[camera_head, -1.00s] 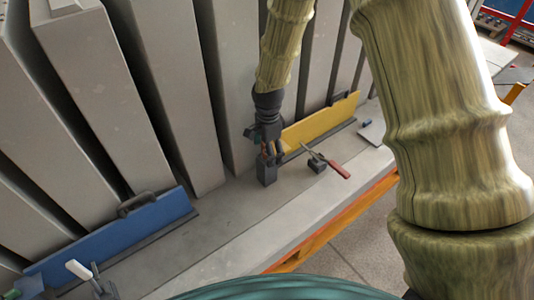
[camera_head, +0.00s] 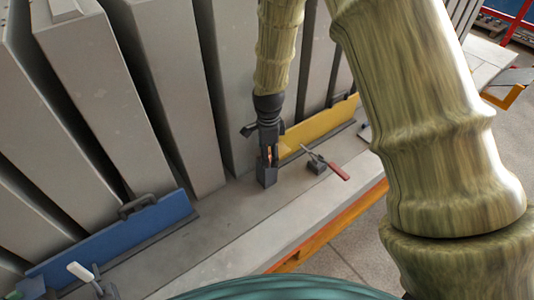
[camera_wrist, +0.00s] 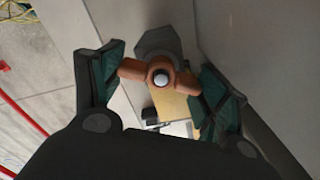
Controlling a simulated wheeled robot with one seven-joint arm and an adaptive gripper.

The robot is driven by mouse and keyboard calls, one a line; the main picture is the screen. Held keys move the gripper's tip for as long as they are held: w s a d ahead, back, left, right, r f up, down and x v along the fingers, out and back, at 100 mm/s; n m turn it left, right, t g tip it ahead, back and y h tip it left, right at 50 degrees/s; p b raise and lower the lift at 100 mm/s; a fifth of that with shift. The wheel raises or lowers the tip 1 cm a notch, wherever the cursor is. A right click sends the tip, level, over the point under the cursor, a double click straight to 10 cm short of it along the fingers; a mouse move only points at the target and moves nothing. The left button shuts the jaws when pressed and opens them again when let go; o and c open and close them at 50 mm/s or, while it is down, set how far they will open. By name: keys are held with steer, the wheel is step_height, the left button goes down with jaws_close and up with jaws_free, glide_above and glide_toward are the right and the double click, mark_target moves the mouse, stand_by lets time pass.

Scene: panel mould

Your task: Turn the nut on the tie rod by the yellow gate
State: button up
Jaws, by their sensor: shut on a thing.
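The nut (camera_wrist: 132,69) is an orange-brown wing nut with two arms, seen end-on in the wrist view. The pale round end of the tie rod (camera_wrist: 160,79) shows at its centre. My gripper (camera_wrist: 160,73) is shut on the nut, with one green-padded finger against each wing. In the head view my gripper (camera_head: 267,156) points down over a dark grey block (camera_head: 266,176), and a bit of orange shows between the fingers. The yellow gate (camera_head: 320,124) stands just right of it. The far side of the nut is hidden.
Tall grey panels (camera_head: 165,90) stand close behind my gripper. A red-handled clamp (camera_head: 338,171) sits on the ledge (camera_head: 225,232) to the right. A blue gate (camera_head: 120,237) and a white-handled clamp (camera_head: 80,271) are at the left. The ledge between is clear.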

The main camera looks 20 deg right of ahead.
steer(key=shift+r, duration=0.1)
steer(key=shift+m+p, duration=0.45)
steer(key=shift+m, duration=1.25)
steer(key=shift+p, duration=0.4)
steer(key=shift+r+m+p, duration=0.1)
steer(key=shift+m+p, duration=0.45)
steer(key=shift+m, duration=1.15)
